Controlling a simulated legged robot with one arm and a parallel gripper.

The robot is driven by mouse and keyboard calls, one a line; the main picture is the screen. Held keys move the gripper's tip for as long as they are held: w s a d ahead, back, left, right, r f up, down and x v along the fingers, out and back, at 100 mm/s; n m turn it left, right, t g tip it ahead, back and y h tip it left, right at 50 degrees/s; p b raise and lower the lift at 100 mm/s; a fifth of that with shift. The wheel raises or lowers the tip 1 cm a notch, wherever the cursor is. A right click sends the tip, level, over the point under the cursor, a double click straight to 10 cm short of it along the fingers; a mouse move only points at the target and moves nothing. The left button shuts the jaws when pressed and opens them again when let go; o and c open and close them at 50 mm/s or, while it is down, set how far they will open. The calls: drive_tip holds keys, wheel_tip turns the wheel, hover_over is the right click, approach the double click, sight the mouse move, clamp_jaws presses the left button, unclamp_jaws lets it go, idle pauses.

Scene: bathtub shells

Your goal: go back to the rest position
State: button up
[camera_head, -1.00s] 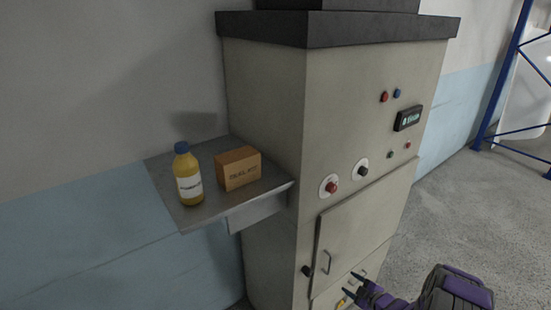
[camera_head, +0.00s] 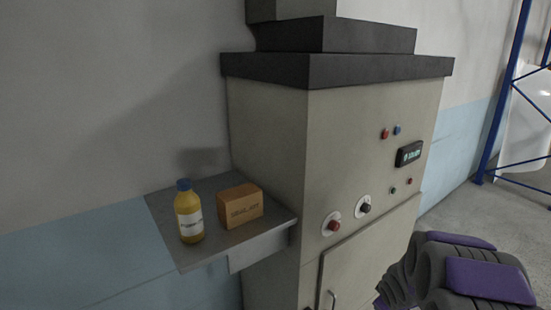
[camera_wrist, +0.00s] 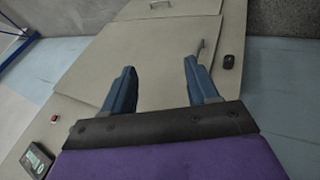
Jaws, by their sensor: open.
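My gripper (camera_wrist: 160,82) shows in the wrist view with its two dark blue fingers spread apart and nothing between them. Beyond the fingers is the beige cabinet door (camera_wrist: 150,58) with a handle near the right finger. In the head view my purple and grey arm is at the lower right, in front of the cabinet (camera_head: 375,120). The fingertips are out of sight in that view.
A metal side shelf (camera_head: 185,258) on the cabinet's left holds a yellow bottle (camera_head: 189,214) with a blue cap and a cardboard box (camera_head: 240,206). Red and dark knobs, buttons and a display (camera_head: 409,154) are on the cabinet front. A blue rack (camera_head: 505,90) stands at the right.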

drive_tip(key=s+a+r+m+g, duration=0.2)
drive_tip(key=s+a+r, duration=0.2)
drive_tip(key=s, duration=0.9)
drive_tip(key=s+a+r+m+g+y, duration=0.1)
drive_tip(key=s+a+r+m+g, duration=0.1)
drive_tip(key=s+a, duration=0.6)
drive_tip(key=s+a+r+m+g+y, duration=0.1)
drive_tip(key=s+a+r, duration=0.5)
drive_tip(key=s, duration=1.1)
drive_tip(key=m+g, duration=0.1)
drive_tip(key=g, duration=0.1)
drive_tip(key=shift+s+r+m+g, duration=0.35)
drive_tip(key=shift+m+g, duration=0.05)
